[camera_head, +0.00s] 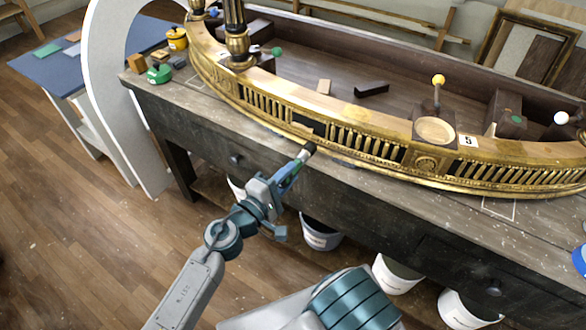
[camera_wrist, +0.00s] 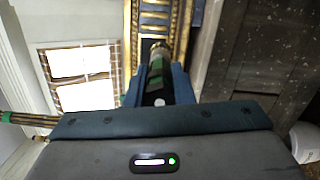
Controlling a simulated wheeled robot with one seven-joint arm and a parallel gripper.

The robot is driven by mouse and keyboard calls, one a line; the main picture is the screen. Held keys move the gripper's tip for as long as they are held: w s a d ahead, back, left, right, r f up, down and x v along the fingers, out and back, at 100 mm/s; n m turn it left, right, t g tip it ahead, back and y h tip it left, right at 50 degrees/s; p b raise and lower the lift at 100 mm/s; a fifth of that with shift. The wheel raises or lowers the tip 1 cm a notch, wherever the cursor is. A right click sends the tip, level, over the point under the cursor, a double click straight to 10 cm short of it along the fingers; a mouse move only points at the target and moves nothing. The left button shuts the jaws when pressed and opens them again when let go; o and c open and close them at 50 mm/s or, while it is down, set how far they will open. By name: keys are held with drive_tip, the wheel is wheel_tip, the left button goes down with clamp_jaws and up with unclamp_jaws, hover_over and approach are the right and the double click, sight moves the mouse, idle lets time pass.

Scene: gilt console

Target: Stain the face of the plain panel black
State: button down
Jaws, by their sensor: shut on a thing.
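My gripper (camera_head: 290,172) is shut on a slim brush-like tool (camera_head: 304,154) with a dark tip and a pale band. In the wrist view the tool (camera_wrist: 158,72) shows green and dark bands and points away between the blue fingers (camera_wrist: 158,88). Its tip is close to the lower front edge of the gilt console (camera_head: 256,112); I cannot tell whether it touches. A short plain stretch (camera_head: 305,127) interrupts the fluted gilt front just above the tip. I cannot tell for certain that this is the plain panel, nor its stain.
The console lies on a dark workbench (camera_head: 190,100) with drawers. A round pale dish (camera_head: 435,131) sits on the console. White buckets (camera_head: 320,236) stand below; a white arch (camera_head: 106,100) rises at left.

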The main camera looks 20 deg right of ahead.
sight(281, 185)
drive_tip(key=shift+s+a, duration=0.3)
drive_tip(key=shift+a, duration=0.05)
drive_tip(key=shift+v, duration=1.55)
drive_tip(key=shift+s+d, duration=0.1)
drive_tip(key=shift+d, duration=0.05)
drive_tip(key=w+a+p, duration=0.5)
drive_tip(key=w, duration=0.3)
drive_tip(key=w+x, duration=0.1)
drive_tip(key=x, duration=0.5)
drive_tip(key=shift+a, duration=0.25)
drive_tip(key=shift+x, duration=1.05)
